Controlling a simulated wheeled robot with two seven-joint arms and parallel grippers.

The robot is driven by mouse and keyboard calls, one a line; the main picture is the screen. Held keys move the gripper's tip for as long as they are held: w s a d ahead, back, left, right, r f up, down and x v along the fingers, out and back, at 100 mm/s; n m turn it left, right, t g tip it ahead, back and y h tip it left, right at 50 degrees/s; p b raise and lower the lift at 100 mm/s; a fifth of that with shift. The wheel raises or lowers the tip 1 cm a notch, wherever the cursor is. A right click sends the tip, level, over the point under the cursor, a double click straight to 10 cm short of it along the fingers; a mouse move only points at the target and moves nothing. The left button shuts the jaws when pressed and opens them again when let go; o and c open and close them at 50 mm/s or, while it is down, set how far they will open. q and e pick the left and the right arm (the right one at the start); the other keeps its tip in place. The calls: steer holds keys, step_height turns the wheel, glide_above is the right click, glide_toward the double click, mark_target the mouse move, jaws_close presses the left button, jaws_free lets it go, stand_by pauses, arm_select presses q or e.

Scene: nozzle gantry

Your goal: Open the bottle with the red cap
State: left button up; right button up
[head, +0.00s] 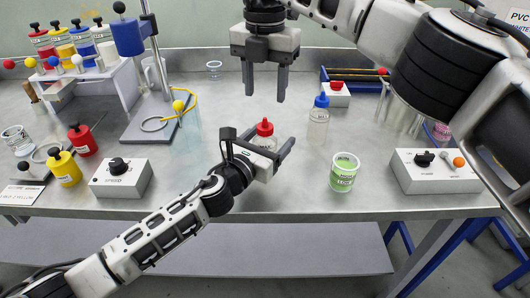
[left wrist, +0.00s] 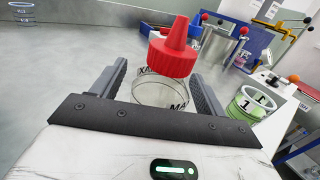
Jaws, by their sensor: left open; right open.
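The clear bottle (head: 263,143) with the red cap (head: 265,127) stands on the grey bench near its front edge. In the left wrist view the red nozzle-shaped cap (left wrist: 174,55) sits above the clear, labelled bottle body (left wrist: 160,92). My left gripper (head: 270,140) comes in low from the front, open, with one finger on each side of the bottle; in the left wrist view (left wrist: 160,75) gaps show beside the body. My right gripper (head: 264,88) points down, open and empty, in the air above and behind the cap in the head view.
A clear bottle with a blue cap (head: 319,120) and a cup of green liquid (head: 344,173) stand to the right. Control boxes sit at left (head: 121,178) and right (head: 432,171). A blue-headed stand (head: 128,38) and small red (head: 82,140) and yellow (head: 64,167) bottles are on the left.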

mark_target(265, 118)
arm_select(q)
steer(key=shift+w+d, duration=0.1)
steer(key=shift+w, duration=0.1)
jaws_close()
arm_select(e)
steer(key=m, duration=0.5)
steer(key=shift+m, duration=0.3)
steer(key=m, duration=0.3)
steer(key=shift+m, duration=0.3)
steer(key=shift+f, duration=4)
